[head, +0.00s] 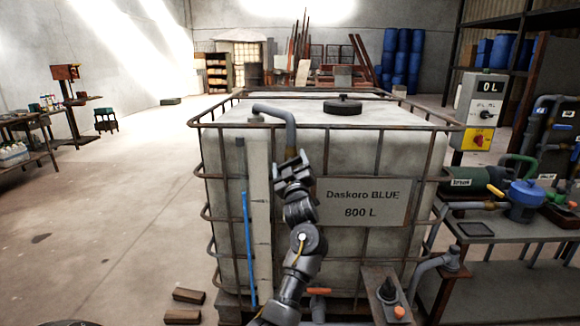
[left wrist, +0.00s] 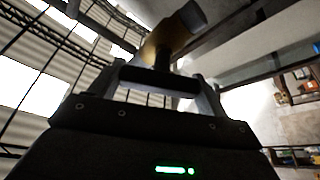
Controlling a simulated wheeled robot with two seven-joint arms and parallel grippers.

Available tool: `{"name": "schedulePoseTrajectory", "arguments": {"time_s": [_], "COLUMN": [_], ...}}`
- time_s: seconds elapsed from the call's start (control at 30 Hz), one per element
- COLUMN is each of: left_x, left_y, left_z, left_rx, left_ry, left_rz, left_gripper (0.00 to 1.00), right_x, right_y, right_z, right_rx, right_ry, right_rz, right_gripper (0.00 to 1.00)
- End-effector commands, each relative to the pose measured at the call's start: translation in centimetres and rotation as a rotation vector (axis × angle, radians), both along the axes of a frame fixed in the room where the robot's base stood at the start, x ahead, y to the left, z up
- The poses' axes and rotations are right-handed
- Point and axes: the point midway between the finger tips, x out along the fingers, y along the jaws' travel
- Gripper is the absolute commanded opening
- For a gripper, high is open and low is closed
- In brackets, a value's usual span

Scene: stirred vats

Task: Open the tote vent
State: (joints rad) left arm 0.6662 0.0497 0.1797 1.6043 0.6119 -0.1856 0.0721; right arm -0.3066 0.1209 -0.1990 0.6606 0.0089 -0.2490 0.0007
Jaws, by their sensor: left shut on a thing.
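The tote (head: 330,140) is a large pale tank in a rusty cage, with a sign reading "Daskoro BLUE 800 L" (head: 362,203). A grey bent pipe (head: 275,110) comes over its top front edge and turns down. My left gripper (head: 289,160) is just below that pipe's end, in front of the tote. In the left wrist view, its fingers (left wrist: 163,85) are shut on a dark crossbar handle (left wrist: 158,79). A stem joins this handle to a brass-coloured valve body (left wrist: 170,38) with a grey pipe end (left wrist: 192,15). The vent itself is mostly hidden by the gripper in the head view.
A black lid (head: 343,105) sits on the tote's top. A control box (head: 480,110) reading "0 L" and a bench with a green pump (head: 464,180) stand at right. Wooden blocks (head: 186,297) lie on the floor at front left.

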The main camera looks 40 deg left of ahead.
Motion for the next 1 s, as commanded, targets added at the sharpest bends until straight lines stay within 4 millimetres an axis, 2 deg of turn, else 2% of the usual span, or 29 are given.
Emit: {"name": "schedulePoseTrajectory", "arguments": {"time_s": [0.2,1.0], "left_x": [0.0,0.0], "left_y": [-0.1,0.0], "left_z": [-0.1,-0.1], "left_rx": [-0.166,-0.723], "left_ry": [-0.126,-0.55], "left_rz": [-0.001,-0.001], "left_gripper": [0.54,0.54], "right_x": [0.0,0.5], "right_y": [-0.9,-1.2], "right_z": [-0.5,-2.0], "right_rx": [-0.012,-0.017], "right_ry": [0.001,-0.007], "right_rz": [0.003,0.003], "right_gripper": [0.24,0.24]}}
